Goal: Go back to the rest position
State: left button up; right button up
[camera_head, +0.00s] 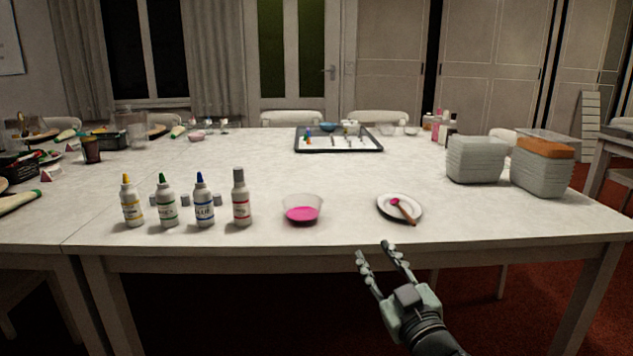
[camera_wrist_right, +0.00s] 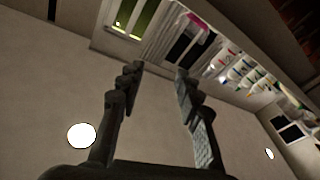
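My right gripper (camera_head: 379,250) is in front of the table's near edge, below the small plate in the head view. Its two fingers stand apart with nothing between them. The right wrist view shows the same open, empty fingers (camera_wrist_right: 158,72) against the ceiling and walls, with the tabletop things small and tilted at the upper right. My left gripper does not show in either view.
The white table (camera_head: 350,180) holds several bottles (camera_head: 204,203), a bowl of pink liquid (camera_head: 302,213), a plate (camera_head: 386,214) with a pink-tipped brush (camera_head: 402,208), a black-rimmed tray (camera_head: 340,151) and grey containers (camera_head: 474,160). The space before the table's front edge is free around my gripper.

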jog(key=s+d+f+m+g+h, duration=0.25)
jog(key=s+d+f+g, duration=0.2)
jog(key=f, duration=0.65)
jog(key=s+d+f+m+g+h, duration=0.25)
jog(key=s+d+f, duration=0.3)
jog(key=f, duration=0.55)
jog(key=s+d+f+g, duration=0.2)
jog(key=s+f+g, duration=0.2)
jog(key=s+f, duration=0.4)
jog(key=s+d+f+g+h, duration=0.1)
jog(key=s+d+f+g, duration=0.2)
jog(key=s+f, duration=0.4)
jog(key=s+g, duration=0.1)
jog(key=s, duration=0.5)
jog(key=shift+s+d+f+g, duration=0.3)
jog(key=shift+f+g, duration=0.05)
jog(key=shift+g, duration=0.05)
